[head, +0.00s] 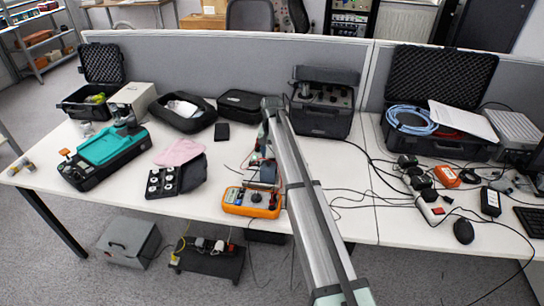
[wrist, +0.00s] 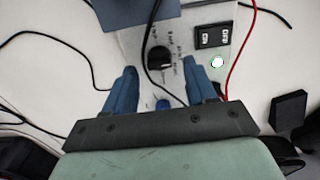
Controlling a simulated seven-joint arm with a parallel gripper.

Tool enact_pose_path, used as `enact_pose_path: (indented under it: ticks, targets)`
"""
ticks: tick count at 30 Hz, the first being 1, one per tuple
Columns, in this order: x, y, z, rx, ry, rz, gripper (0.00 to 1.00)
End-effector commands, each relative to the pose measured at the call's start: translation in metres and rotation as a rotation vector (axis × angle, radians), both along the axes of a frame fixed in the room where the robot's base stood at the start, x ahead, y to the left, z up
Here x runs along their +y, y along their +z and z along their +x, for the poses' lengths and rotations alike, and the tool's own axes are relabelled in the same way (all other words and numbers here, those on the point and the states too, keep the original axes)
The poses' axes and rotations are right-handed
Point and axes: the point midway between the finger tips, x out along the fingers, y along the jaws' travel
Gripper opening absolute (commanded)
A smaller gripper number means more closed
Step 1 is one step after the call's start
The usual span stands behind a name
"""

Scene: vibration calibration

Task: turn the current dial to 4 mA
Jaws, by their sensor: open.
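In the wrist view a pale instrument panel (wrist: 185,22) carries a round black dial (wrist: 159,57) with small printed marks around it. The marks are too small to read, so I cannot tell the dial's setting. My gripper (wrist: 160,66) is open, with one blue finger on each side of the dial. I cannot tell whether the fingers touch it. A black cable crosses in front of the dial. In the head view my arm hides most of the area around the panel.
A red wire (wrist: 241,55) runs at the right. An orange instrument (head: 252,202) stands at the table's front edge. Loose cables spread to the right.

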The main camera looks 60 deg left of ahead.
Motion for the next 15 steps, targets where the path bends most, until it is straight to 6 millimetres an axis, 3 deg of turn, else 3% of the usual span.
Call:
enact_pose_path:
  ticks: [6, 15]
  targets:
    - [0.0, -0.015, 0.0, 0.001, 0.0, -0.001, 0.56]
    - [0.0, -0.017, 0.0, 0.0, 0.0, 0.0, 0.56]
